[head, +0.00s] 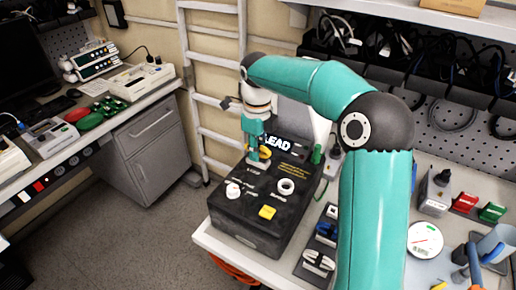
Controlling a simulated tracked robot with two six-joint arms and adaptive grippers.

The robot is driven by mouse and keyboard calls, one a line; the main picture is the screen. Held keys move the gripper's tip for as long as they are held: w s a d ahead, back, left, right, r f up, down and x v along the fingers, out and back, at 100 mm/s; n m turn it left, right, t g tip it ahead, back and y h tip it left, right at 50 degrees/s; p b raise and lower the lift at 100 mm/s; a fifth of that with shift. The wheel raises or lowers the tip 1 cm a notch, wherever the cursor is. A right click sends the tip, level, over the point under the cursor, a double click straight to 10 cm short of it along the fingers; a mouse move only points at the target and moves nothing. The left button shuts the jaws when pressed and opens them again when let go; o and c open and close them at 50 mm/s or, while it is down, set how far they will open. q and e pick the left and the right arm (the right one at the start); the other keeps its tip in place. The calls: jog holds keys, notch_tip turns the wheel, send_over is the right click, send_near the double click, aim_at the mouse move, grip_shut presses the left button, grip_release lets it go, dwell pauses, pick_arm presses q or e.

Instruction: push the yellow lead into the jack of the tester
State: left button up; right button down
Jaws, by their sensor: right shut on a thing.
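The tester (262,238) is a black box with a sloped top on the bench, marked "LEAD" at its back. My right gripper (257,162) points down over the back left of the tester's top and is shut. A small yellow piece (266,153) shows at its fingers, which I take for the yellow lead. The fingers cover most of the lead and the jack area, so I cannot tell whether its tip is in the jack. My left gripper is out of view.
Right of the tester stand a green upright piece (317,154) and a dark tray with blue and white connectors (318,262). A round white gauge (425,239) and red and green blocks lie farther right. My right arm hides the bench's middle.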

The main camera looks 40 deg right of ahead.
jog(key=c, duration=1)
grip_release()
jog(key=o, duration=0.8)
notch_tip(320, 180, up, 7)
jog(key=p, duration=0.6)
